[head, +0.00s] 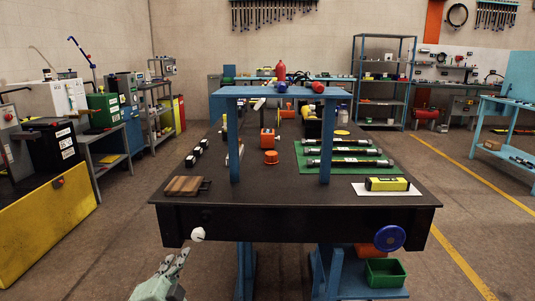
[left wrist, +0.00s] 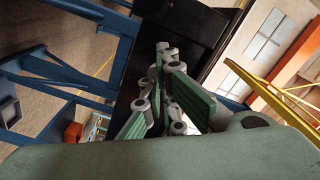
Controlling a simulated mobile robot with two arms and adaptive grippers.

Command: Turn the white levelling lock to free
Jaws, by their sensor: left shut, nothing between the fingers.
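The white levelling lock (head: 198,234) is a small white knob on the dark front face of the table, near its left end. My left gripper (head: 182,256) is below and slightly left of it in the head view, with a small gap between them in the picture. Its fingers are shut and empty. In the left wrist view my left gripper (left wrist: 165,55) shows its green-padded fingers pointing toward the dark table front (left wrist: 185,25). I cannot make out the lock clearly there. My right gripper is not in view.
A blue handwheel (head: 390,238) is on the right of the table front, above a green bin (head: 386,280) on a low blue shelf. A wooden block (head: 184,185) lies on the tabletop above the lock. The floor at the left front is clear.

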